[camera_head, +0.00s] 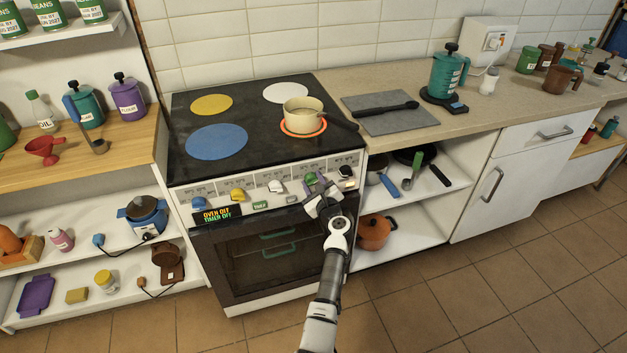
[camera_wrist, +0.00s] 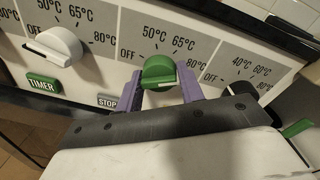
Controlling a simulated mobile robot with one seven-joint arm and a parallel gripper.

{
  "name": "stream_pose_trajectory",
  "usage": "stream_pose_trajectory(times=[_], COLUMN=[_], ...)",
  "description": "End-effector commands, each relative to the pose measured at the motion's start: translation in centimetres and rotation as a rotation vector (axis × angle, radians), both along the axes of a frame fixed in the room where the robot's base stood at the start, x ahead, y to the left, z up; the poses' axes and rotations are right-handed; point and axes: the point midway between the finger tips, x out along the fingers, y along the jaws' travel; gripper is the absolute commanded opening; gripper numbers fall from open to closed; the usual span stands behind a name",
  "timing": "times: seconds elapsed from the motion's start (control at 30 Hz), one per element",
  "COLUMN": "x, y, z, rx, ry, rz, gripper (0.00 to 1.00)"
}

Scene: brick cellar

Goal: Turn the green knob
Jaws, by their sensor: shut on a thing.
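The green knob (camera_wrist: 158,72) is on the stove's front panel, in the middle of the wrist view, with a dial of OFF, 50, 65 and 80 °C around it. In the head view the green knob (camera_head: 311,179) shows just above my gripper (camera_head: 320,193). In the wrist view my gripper (camera_wrist: 168,92) has its two purple fingers on either side of the knob, shut on it. The knob's raised grip lies roughly level across the dial. Its exact setting is hard to read.
A white knob (camera_wrist: 57,46) and a green TIMER button (camera_wrist: 43,82) lie left of the green knob. A pot (camera_head: 303,113) stands on the glowing orange-ringed burner. The oven door (camera_head: 262,250) is closed below. An open shelf is to the right.

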Motion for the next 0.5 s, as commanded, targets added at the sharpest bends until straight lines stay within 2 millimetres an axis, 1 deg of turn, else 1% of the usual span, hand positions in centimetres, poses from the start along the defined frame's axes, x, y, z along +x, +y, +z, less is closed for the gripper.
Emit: stream_pose_trajectory(times=[0.03,0.2,0.5], x=[0.02,0.01,0.01], y=[-0.01,-0.05,-0.08], z=[0.22,0.12,0.05], rx=[0.029,0.113,0.182], ry=[0.009,0.036,0.058], rz=[0.000,0.000,0.000], gripper=[0.15,0.15,0.15])
